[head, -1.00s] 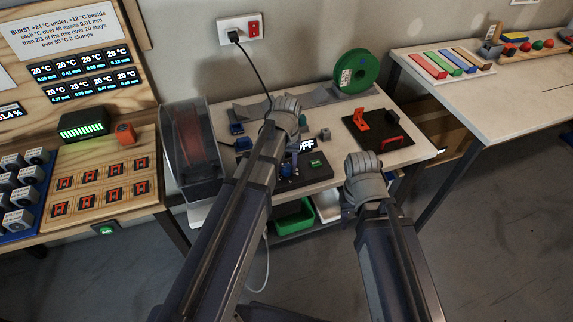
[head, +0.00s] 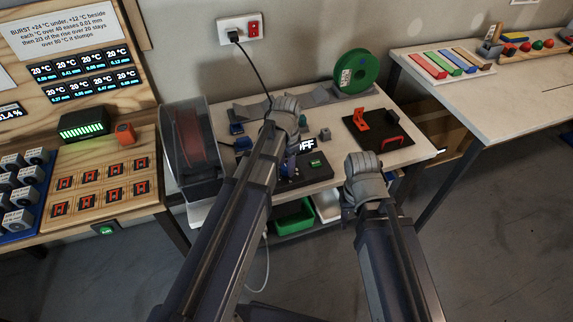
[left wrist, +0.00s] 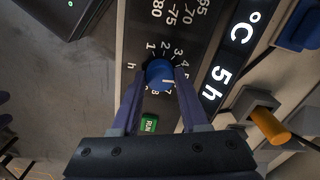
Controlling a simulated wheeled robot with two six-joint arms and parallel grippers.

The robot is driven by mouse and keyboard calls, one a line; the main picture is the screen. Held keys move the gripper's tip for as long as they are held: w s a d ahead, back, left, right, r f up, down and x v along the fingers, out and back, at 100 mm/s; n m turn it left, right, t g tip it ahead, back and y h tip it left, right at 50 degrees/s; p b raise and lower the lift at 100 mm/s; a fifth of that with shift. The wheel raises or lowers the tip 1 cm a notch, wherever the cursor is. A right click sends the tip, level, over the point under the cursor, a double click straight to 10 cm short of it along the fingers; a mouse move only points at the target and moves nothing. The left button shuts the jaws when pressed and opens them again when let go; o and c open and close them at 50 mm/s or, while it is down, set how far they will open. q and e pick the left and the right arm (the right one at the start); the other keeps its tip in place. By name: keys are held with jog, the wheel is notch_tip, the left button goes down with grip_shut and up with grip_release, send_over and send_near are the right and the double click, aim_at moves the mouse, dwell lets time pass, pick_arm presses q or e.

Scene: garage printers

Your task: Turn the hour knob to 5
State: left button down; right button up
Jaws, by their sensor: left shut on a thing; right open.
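The blue hour knob (left wrist: 158,72) sits on a dark panel (left wrist: 190,20) in the left wrist view, inside a ring of white hour numbers marked h. Its white mark points right, toward the 5 side of the ring. The display (left wrist: 222,78) beside it reads 5h. My left gripper (left wrist: 160,78) is shut on the knob, one finger on each side. In the head view my left gripper (head: 291,166) is over the dark control box (head: 318,172), and the arm hides the knob. My right gripper (head: 362,168) is open and empty in front of the bench; its fingertips are hard to see.
A green RUN button (left wrist: 149,123) is near the knob. A clear-sided spool box (head: 190,150) stands left of my left arm. A green spool (head: 356,72) and a black tray with red parts (head: 378,132) are behind. Open floor lies to the right.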

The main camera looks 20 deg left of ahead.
aim_at(286, 167)
pick_arm(q)
jog(key=shift+m, duration=0.6)
jog(key=shift+c, duration=2.1)
grip_release()
jog(key=shift+r, duration=0.15)
notch_tip(286, 167, up, 8)
jog(key=p, duration=0.8)
jog(key=shift+f, duration=0.2)
jog(key=shift+d, duration=0.1)
